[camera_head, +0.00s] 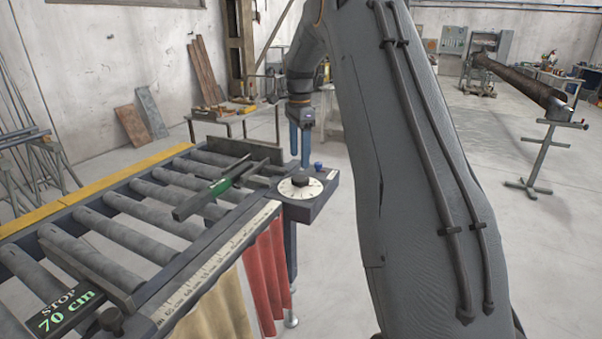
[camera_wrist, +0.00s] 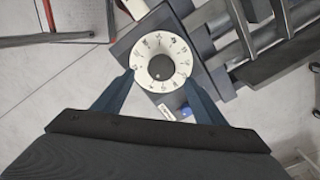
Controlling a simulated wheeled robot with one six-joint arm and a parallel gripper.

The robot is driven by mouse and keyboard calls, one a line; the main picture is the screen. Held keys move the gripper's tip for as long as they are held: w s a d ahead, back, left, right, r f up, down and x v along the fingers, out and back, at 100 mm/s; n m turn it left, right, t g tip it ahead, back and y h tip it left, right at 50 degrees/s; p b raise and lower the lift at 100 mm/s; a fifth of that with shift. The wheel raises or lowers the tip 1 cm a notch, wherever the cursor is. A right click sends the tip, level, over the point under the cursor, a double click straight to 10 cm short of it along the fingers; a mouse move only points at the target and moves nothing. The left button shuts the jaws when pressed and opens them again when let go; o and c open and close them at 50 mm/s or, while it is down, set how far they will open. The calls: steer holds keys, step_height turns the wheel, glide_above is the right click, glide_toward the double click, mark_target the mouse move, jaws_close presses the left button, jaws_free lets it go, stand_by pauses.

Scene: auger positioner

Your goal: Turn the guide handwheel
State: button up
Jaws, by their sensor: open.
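The guide handwheel is a white numbered dial (camera_head: 300,191) with a black knob at its centre. It lies on a dark box at the right end of the roller table. In the wrist view the dial (camera_wrist: 161,44) faces the camera, with the black knob (camera_wrist: 161,68) in its middle. My gripper (camera_head: 300,161) points down with its blue fingers apart, above the far side of the dial. In the wrist view the fingertips of my gripper (camera_wrist: 159,79) lie to either side of the dial's lower part. I see nothing between them in contact.
A small blue button (camera_head: 318,166) sits on the box behind the dial. A green-marked guide bar (camera_head: 222,186) crosses the rollers (camera_head: 150,213) to the left. A red cloth (camera_head: 267,275) hangs at the table's front. Open floor lies at the right.

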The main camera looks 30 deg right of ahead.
mark_target(300, 177)
steer(key=shift+w+d+f, duration=0.1)
steer(key=shift+d, duration=0.15)
steer(key=shift+f, duration=0.3)
steer(key=shift+f+p, duration=1.45)
steer(key=shift+f, duration=1.95)
steer(key=shift+c, duration=0.2)
steer(key=shift+w, duration=0.1)
steer(key=c, duration=1)
